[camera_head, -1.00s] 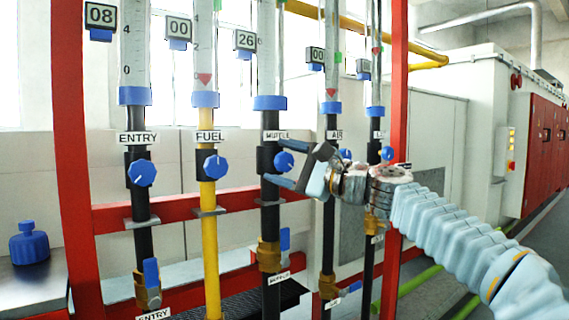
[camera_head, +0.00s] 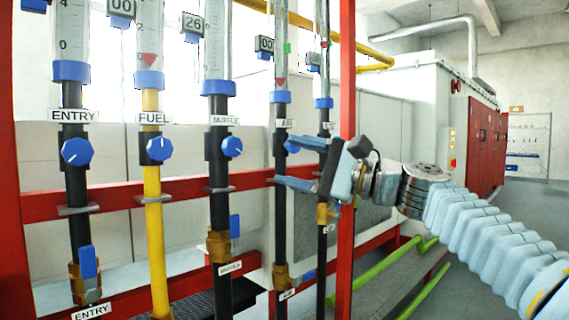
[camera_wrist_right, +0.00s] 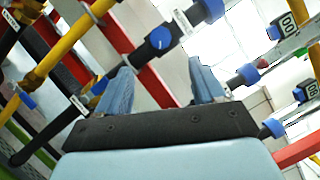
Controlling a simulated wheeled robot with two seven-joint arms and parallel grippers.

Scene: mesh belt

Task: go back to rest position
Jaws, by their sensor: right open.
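My right gripper (camera_head: 283,167) is in the right half of the head view, its arm coming in from the lower right. Its two blue-grey fingers point left, in front of the black pipes under the right-hand meters. In the right wrist view the fingers (camera_wrist_right: 157,88) stand well apart with nothing between them. The blue knob on the MUFFLE pipe (camera_head: 232,146) is left of the fingertips, clear of them. My left gripper is not in view.
A red frame post (camera_head: 346,100) stands close behind the right gripper. The yellow FUEL pipe (camera_head: 153,230) and the black ENTRY pipe (camera_head: 75,195) are further left. A white cabinet with red doors (camera_head: 487,145) stands at the back right. Grey floor is open at the right.

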